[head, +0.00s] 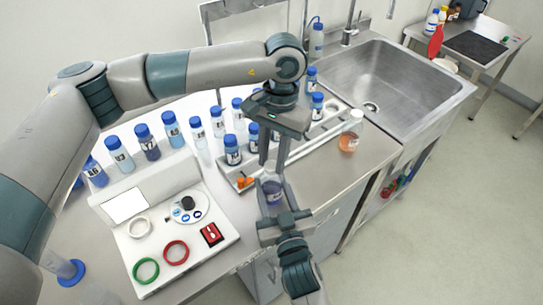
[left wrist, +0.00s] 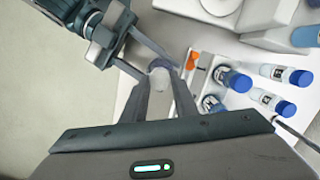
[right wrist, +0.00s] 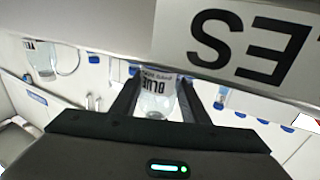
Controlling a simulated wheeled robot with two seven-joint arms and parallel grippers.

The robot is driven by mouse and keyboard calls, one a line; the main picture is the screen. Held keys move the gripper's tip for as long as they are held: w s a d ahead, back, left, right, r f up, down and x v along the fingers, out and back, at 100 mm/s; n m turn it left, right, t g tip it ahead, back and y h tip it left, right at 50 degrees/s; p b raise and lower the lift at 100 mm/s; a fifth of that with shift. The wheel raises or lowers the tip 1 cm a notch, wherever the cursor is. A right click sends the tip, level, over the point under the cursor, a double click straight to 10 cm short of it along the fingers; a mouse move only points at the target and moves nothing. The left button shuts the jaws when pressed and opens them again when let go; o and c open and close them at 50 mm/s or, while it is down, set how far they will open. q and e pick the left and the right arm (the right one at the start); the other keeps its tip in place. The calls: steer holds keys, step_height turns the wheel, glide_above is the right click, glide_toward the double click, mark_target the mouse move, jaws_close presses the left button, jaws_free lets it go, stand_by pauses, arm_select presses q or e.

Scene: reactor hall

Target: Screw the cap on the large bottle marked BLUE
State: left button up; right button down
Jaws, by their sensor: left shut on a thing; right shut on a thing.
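The bottle marked BLUE (right wrist: 157,85) stands between my right gripper's fingers (right wrist: 155,95), with its label upside down in the right wrist view. The fingers partly hide the join, so I cannot tell whether cap and bottle touch.
A rack (head: 244,181) of blue-capped bottles stands behind the grippers. A white panel (head: 171,253) with green and red rings lies left. A bottle of orange liquid (head: 349,138) stands near the sink (head: 385,85). Open floor (head: 440,220) lies right.

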arm_select(q)
steer(key=m, duration=0.5)
steer(key=shift+t+y, duration=0.3)
steer(key=m, duration=0.4)
steer(key=shift+s+d+m+t, duration=0.1)
steer(key=shift+m+t, duration=0.2)
steer(key=o, duration=1)
steer(key=shift+r, duration=2.25)
steer(key=shift+c, duration=0.4)
